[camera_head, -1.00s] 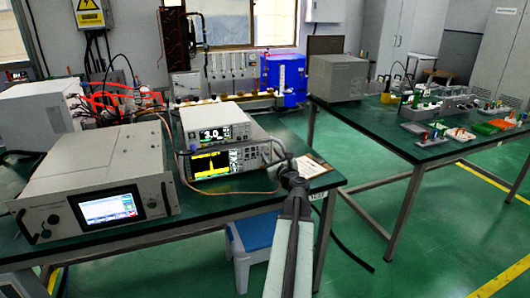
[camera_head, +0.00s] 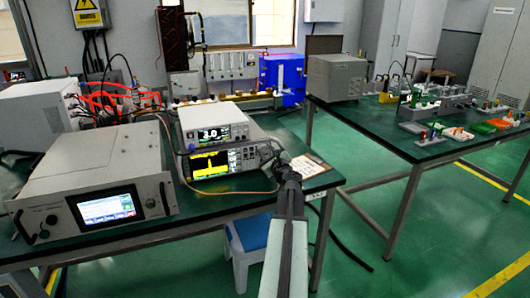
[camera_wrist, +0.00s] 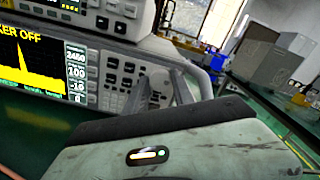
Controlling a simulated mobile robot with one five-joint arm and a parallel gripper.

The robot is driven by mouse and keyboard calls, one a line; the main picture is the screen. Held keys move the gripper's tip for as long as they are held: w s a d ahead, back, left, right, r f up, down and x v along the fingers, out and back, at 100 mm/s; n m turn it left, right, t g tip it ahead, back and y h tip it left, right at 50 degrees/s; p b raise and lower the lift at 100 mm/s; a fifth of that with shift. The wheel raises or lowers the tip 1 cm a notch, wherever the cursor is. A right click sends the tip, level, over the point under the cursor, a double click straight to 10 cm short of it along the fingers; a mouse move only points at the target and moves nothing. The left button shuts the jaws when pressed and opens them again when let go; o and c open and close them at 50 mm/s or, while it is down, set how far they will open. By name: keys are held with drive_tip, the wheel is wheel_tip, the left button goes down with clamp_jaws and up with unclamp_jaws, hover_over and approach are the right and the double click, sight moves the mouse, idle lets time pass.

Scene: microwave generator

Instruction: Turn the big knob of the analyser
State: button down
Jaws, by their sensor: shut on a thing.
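The analyser (camera_head: 212,168) is the lower instrument of a stack on the left table, with a yellow trace on its screen. Its screen and buttons also show in the wrist view (camera_wrist: 25,68). My gripper (camera_head: 275,154) is at the right end of its front panel. In the wrist view, my gripper's two grey fingers (camera_wrist: 160,88) reach to the panel right of the buttons, one on each side of the big knob (camera_wrist: 158,84). They are shut on the knob, which is partly hidden by them. In the head view my gripper hides the knob.
A white instrument (camera_head: 215,132) sits on top of the analyser. A large grey unit with a screen (camera_head: 95,185) stands to the left, and a brown cable runs in front of the analyser. A clipboard (camera_head: 308,166) lies to the right. A blue-topped stool (camera_head: 250,235) stands below the table.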

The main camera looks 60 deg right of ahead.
drive_tip(key=shift+n, duration=0.3)
drive_tip(key=c, duration=1.3)
unclamp_jaws()
drive_tip(key=shift+c, duration=0.2)
drive_tip(key=shift+s, duration=0.1)
drive_tip(key=v, duration=0.7)
drive_tip(key=shift+s+a, duration=0.3)
drive_tip(key=shift+d, duration=0.1)
